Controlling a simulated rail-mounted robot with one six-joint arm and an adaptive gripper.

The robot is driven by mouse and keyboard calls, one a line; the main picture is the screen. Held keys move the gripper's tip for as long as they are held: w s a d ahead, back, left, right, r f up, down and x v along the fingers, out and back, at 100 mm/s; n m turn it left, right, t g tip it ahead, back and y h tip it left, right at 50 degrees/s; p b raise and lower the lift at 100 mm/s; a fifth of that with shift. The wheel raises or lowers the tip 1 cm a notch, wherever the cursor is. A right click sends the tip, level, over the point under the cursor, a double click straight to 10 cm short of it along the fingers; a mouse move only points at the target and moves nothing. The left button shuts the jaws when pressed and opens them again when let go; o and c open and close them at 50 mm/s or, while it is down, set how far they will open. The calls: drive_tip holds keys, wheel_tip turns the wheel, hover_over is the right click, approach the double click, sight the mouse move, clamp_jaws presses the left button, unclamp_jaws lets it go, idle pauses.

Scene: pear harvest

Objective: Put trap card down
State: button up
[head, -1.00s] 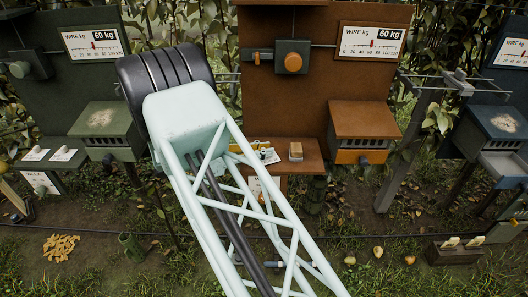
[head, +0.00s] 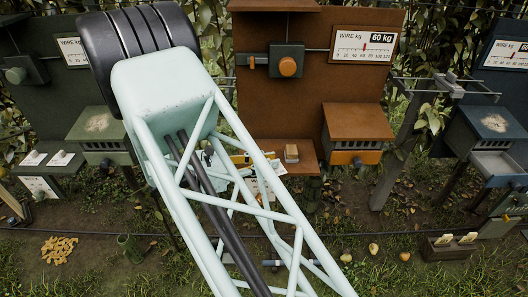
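Behind my pale lattice arm, a brown shelf (head: 300,170) stands out from the rust-brown board.
A wire (head: 400,233) runs low across the front. Several pears (head: 374,249) lie on the ground.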

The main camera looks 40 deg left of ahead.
sight(277, 173)
drive_tip(key=shift+s+d+r+p, duration=0.1)
drive_tip(key=shift+s+d+p, duration=0.05)
drive_tip(key=shift+s+d, duration=0.65)
drive_tip(key=shift+s+d+r+p, duration=0.1)
drive_tip(key=shift+s+d, duration=0.35)
drive_tip(key=shift+d, duration=0.6)
drive_tip(key=shift+s+d+r+p, duration=0.1)
drive_tip(key=shift+s+d+p, duration=0.05)
drive_tip(key=shift+s+d, duration=0.65)
drive_tip(key=shift+w+d, duration=0.15)
drive_tip(key=shift+w, duration=0.05)
drive_tip(key=w+d+r+m+g+h+p, duration=0.1)
drive_tip(key=w+d+p, duration=0.1)
drive_tip(key=w+d, duration=0.9)
drive_tip(key=w+d+m+g+h+p, duration=0.1)
drive_tip(key=w+d+p, duration=0.2)
drive_tip(key=w+d, duration=0.75)
drive_tip(key=w+d+m+g+h+p, duration=0.1)
drive_tip(key=w+d+p, duration=0.1)
drive_tip(key=d, duration=1.4)
drive_tip(key=w+d+m+h+p, duration=0.1)
drive_tip(key=d+p, duration=0.1)
drive_tip(key=d, duration=1.5)
drive_tip(key=shift+w+g, duration=0.4)
drive_tip(key=shift+w+f, duration=0.1)
drive_tip(key=shift+w, duration=0.05)
